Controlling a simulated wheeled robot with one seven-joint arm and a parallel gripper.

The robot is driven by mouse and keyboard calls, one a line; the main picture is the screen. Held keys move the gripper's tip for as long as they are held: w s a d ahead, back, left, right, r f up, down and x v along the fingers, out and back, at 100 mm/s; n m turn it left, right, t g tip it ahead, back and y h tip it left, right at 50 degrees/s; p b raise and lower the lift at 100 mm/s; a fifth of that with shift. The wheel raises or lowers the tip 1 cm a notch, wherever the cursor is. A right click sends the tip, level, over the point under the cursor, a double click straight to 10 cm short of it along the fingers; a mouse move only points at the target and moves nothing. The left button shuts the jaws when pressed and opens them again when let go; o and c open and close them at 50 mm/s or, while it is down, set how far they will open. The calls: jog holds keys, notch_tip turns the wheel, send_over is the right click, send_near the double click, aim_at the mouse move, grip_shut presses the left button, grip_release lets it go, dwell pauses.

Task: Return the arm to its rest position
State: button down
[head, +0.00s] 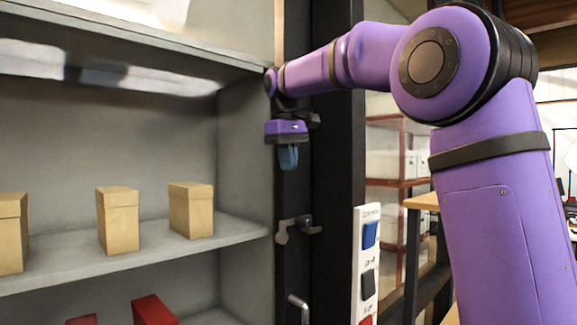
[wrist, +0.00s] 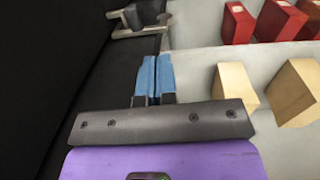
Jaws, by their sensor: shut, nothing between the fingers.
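My gripper (head: 288,158) hangs from my purple arm, pointing down, in front of the dark cabinet upright at the right end of the shelves. Its blue fingers are shut and empty; they also show in the wrist view (wrist: 155,80). Three tan archival boxes stand on the middle shelf (head: 240,228): a right one (head: 192,210), a middle one (head: 118,220) and a left one (head: 10,233) cut by the frame edge. All are upright and apart from my gripper.
Red boxes (head: 153,310) stand on the lower shelf. A metal latch (head: 297,228) sticks out of the dark upright below my gripper. A white switch panel (head: 367,265) stands right of it. A red-framed rack (head: 395,160) is behind my arm.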

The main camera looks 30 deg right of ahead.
dwell(0.3)
jog(key=s+f+m+t, duration=0.1)
jog(key=s+f, duration=0.5)
jog(key=s, duration=0.4)
jog(key=s+f+m+t, duration=0.1)
jog(key=s+f+t, duration=0.1)
jog(key=s+f, duration=0.5)
jog(key=s+f+m+t+y, duration=0.1)
jog(key=s+f, duration=0.6)
jog(key=s, duration=0.7)
jog(key=shift+s+a+m+t, duration=0.15)
jog(key=shift+a+m+t, duration=0.15)
jog(key=shift+t, duration=0.1)
